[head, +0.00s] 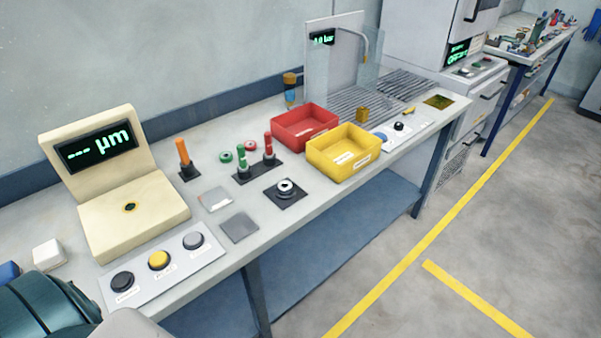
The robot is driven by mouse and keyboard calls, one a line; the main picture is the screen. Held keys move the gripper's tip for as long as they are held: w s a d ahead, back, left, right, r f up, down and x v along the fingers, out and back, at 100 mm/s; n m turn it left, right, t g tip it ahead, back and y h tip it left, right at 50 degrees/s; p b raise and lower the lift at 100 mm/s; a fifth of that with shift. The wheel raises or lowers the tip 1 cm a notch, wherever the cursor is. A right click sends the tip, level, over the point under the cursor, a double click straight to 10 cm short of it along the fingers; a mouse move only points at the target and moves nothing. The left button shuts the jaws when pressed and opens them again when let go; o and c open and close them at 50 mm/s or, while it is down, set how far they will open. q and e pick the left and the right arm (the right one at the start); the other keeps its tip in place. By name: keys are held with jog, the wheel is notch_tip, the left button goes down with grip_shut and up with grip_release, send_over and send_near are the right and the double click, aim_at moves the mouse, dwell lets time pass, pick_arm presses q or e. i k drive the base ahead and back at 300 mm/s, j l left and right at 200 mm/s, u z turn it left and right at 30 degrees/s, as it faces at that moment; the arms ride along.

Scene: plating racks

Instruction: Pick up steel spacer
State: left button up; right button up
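A small steel ring-shaped part (286,187), which looks like the steel spacer, sits on a black square plate (291,200) near the bench's front edge. It lies left of the yellow bin and right of a flat grey pad. Nothing touches it from above. Neither gripper's fingers show in the head view. A teal and grey part of my own body fills the lower left corner.
A yellow bin (343,168) and a red bin (304,141) stand right of the ring. Red and green posts (269,145), an orange post (183,154) and a grey pad (240,228) are near. A beige gauge (133,217) and button panel (163,265) are left.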

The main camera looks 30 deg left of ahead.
aim_at(284, 187)
jog(key=i+l+u, duration=0.1)
jog(key=l+u, duration=0.2)
jog(key=l, duration=0.35)
jog(key=l+u, duration=0.3)
jog(key=l, duration=0.35)
